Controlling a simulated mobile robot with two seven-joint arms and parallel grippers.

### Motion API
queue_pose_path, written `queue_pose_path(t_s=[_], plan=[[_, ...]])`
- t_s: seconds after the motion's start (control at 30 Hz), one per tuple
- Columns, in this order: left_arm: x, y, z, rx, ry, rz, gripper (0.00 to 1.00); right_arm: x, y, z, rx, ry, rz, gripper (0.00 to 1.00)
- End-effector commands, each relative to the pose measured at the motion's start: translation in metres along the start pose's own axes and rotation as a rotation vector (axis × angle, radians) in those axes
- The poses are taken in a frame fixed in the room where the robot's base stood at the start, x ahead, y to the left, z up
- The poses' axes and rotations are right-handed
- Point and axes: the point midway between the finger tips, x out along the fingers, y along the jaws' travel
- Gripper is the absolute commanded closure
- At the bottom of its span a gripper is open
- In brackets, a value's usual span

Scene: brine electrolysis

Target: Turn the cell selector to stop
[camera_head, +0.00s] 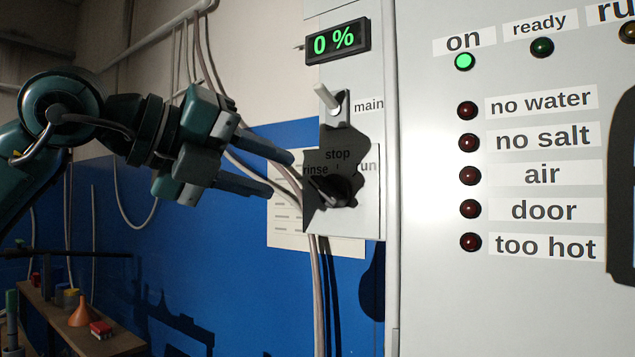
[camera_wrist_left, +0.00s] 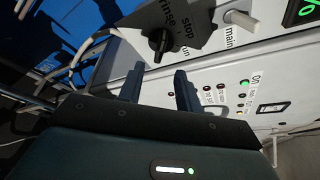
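I cannot tell for sure which mark the knob points to. The knob also shows in the wrist view (camera_wrist_left: 161,40), beyond the fingertips. My left gripper (camera_head: 281,174) is open and empty, just left of the plate in the head view. Its two fingers (camera_wrist_left: 159,72) are apart in the wrist view and do not appear to touch the knob. My right gripper is in neither view.
A main switch with a pale lever (camera_head: 327,97) sits above the selector, under a display (camera_head: 336,41) reading 0 %. The "on" lamp (camera_head: 464,61) glows green. Cables (camera_head: 316,270) hang beside the cabinet. A shelf with an orange funnel (camera_head: 81,312) stands lower left.

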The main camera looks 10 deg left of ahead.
Motion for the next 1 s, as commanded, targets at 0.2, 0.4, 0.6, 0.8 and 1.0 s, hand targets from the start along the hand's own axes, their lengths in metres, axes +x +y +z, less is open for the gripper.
queue_pose_path(t_s=[0.2, 0.4, 0.6, 0.8, 1.0], plan=[[0.046, -0.002, 0.001, -0.001, 0.004, 0.001, 0.65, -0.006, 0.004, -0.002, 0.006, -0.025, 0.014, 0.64], [0.074, -0.001, 0.001, -0.002, 0.003, 0.000, 0.65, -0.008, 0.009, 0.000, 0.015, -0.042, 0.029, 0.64], [0.084, 0.000, 0.000, -0.001, 0.002, -0.001, 0.65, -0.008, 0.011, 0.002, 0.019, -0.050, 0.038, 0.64], [0.084, 0.000, 0.000, -0.001, 0.002, -0.001, 0.65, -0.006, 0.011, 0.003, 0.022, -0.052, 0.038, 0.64], [0.084, 0.000, 0.000, -0.001, 0.002, -0.002, 0.79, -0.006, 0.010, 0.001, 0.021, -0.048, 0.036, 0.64]])
